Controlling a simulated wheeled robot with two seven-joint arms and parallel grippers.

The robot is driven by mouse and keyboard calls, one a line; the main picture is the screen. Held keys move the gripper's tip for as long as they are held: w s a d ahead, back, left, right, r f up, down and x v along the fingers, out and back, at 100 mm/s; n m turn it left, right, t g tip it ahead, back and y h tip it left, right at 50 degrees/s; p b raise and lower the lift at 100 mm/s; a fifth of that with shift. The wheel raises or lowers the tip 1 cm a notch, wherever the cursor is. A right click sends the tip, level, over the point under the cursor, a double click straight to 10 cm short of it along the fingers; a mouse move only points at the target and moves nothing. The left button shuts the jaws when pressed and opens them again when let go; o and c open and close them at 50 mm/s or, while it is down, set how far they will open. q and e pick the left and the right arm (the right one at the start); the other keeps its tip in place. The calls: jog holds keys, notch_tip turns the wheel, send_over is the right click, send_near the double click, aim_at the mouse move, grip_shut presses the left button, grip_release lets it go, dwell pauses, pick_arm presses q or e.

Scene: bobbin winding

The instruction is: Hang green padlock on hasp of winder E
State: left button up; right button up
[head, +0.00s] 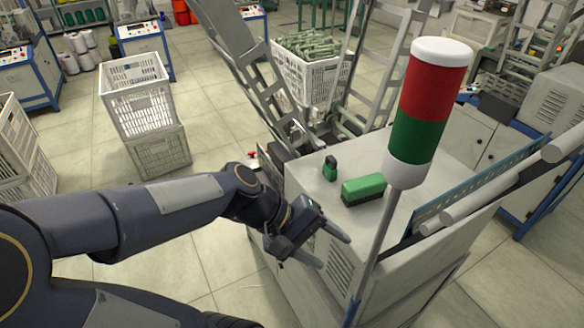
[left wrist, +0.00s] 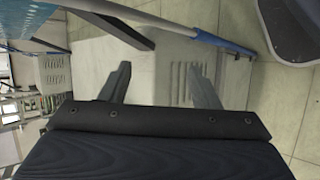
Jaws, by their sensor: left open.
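A small green object with a dark top, which looks like the green padlock (head: 330,170), stands on the pale top of a machine cabinet (head: 312,187) in the head view. I cannot make out its shackle clearly. My left gripper (head: 335,252) is open and empty, in front of the cabinet's near side and nearer to me than the padlock. In the left wrist view its two fingers (left wrist: 162,82) are spread apart with nothing between them. I cannot make out a hasp or a letter E on any machine. My right gripper is not in view.
A larger green block with a dark underside (head: 363,188) lies right of the padlock. A red, green and white signal light (head: 430,100) on a pole rises before the cabinet. White crates (head: 137,92) stand left.

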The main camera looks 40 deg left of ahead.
pick_arm(q)
jog(key=w+a+r+n+t+h+p, duration=0.1)
jog(key=w+a+r+n+p, duration=0.1)
jog(key=w+n, duration=0.25)
jog(key=n+t+y+p, duration=0.4)
jog(key=n+t, duration=0.3)
jog(key=n, duration=0.9)
send_near(327, 172)
jog(key=b+x, duration=0.3)
jog(key=x, duration=0.4)
jog(key=shift+w+a+f, duration=0.1)
jog(key=shift+w+f, duration=0.05)
jog(key=shift+f, duration=0.1)
jog(key=shift+b+x, duration=0.6)
jog(key=shift+x, duration=0.2)
jog(key=shift+r, duration=0.15)
